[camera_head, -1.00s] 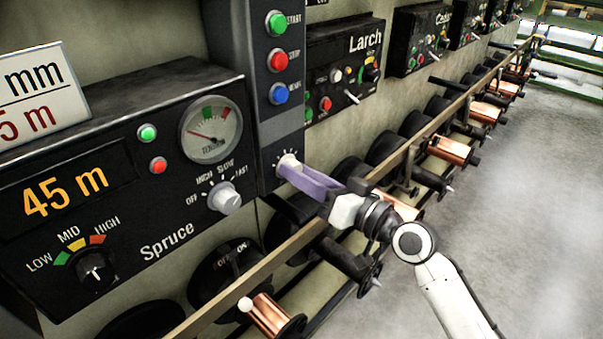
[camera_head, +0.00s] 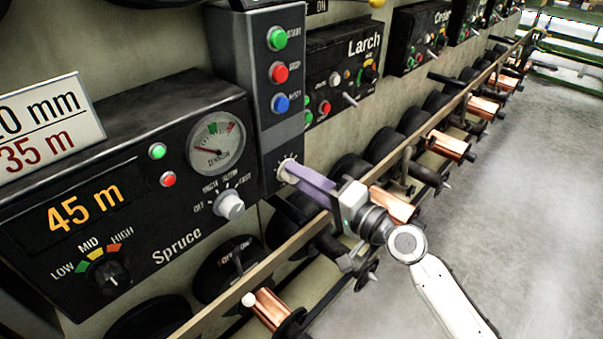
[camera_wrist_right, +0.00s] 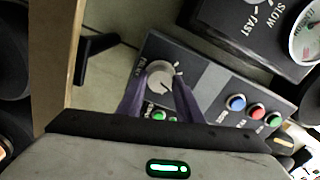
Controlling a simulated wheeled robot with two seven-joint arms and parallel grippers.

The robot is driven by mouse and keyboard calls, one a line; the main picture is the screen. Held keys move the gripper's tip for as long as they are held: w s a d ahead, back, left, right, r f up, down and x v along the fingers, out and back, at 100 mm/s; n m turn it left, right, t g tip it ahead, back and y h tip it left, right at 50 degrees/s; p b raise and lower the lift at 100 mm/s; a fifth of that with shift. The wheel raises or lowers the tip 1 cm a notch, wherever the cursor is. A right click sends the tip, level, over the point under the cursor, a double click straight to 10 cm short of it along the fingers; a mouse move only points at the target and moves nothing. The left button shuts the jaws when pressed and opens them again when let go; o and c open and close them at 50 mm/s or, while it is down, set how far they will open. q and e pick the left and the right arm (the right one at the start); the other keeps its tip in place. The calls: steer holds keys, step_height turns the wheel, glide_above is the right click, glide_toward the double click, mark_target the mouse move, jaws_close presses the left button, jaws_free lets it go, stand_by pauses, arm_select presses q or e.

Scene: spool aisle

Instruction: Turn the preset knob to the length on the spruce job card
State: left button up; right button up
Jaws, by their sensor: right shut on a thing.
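The preset knob (camera_head: 287,168) is a pale round knob low on the grey button column. My right gripper (camera_head: 290,172) is shut on it with purple fingers, which hide part of it. In the right wrist view the knob (camera_wrist_right: 160,76) sits between the two fingertips (camera_wrist_right: 158,88), with its pointer line visible. The Spruce panel's orange display (camera_head: 83,209) reads 45 m. The white job card (camera_head: 45,128) above the panel is cut off at the left; its red line reads 35 m and its upper line ends in 0 mm. My left gripper is out of view.
Green, red and blue buttons (camera_head: 280,103) line the column above the knob. The Spruce speed knob (camera_head: 230,205) and tension gauge (camera_head: 216,145) are close on the left. The floor at right is clear.

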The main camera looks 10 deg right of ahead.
steer(key=shift+m+p, duration=0.35)
steer(key=shift+m, duration=0.75)
steer(key=o, duration=1)
steer(key=shift+o, duration=0.2)
steer(key=b+v, duration=0.1)
steer(key=v, duration=0.9)
